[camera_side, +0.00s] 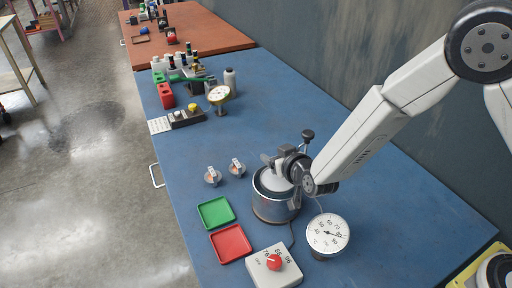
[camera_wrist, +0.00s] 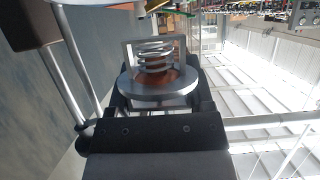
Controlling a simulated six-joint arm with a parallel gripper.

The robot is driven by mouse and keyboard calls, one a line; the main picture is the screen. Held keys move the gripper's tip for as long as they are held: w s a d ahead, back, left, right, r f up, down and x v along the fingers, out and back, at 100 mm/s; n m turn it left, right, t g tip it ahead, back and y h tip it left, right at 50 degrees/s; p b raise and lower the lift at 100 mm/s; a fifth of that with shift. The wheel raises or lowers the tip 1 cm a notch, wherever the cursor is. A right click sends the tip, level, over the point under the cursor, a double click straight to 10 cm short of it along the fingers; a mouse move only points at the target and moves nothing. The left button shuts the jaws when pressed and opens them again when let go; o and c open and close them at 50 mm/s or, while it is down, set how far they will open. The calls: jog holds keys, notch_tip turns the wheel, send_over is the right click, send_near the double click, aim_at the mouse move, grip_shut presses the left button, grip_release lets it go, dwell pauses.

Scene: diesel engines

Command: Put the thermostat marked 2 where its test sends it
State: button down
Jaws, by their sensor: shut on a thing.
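My gripper (camera_side: 290,160) is low over the steel pot (camera_side: 272,206) and shut on a thermostat. In the wrist view this thermostat (camera_wrist: 158,88) is a round metal flange with a coil spring, a copper-coloured part and a square frame, between the jaws (camera_wrist: 160,104). I cannot read a mark on it. Two more thermostats, one at the left (camera_side: 213,176) and one at the right (camera_side: 237,168), stand on the blue bench with small white tags, too small to read. A green tray (camera_side: 216,212) and a red tray (camera_side: 231,243) lie left of the pot, both empty.
A control box with a red knob (camera_side: 274,263) and a round dial gauge (camera_side: 328,234) stand in front of the pot. A black-knobbed rod (camera_side: 308,135) rises behind it. Bottles, red and green blocks and another gauge (camera_side: 219,95) crowd the bench's far end. The bench's middle is clear.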

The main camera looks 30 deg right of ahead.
jog(key=shift+f, duration=1.7)
grip_release()
jog(key=shift+f, duration=0.15)
jog(key=v, duration=0.8)
jog(key=shift+w+d, duration=0.1)
jog(key=s+d+r+g, duration=0.4)
jog(key=s+d+g, duration=0.7)
jog(key=s+d, duration=0.3)
jog(key=d, duration=0.3)
jog(key=shift+s+d+r, duration=0.15)
jog(key=shift+s+d, duration=0.1)
jog(key=shift+d, duration=0.15)
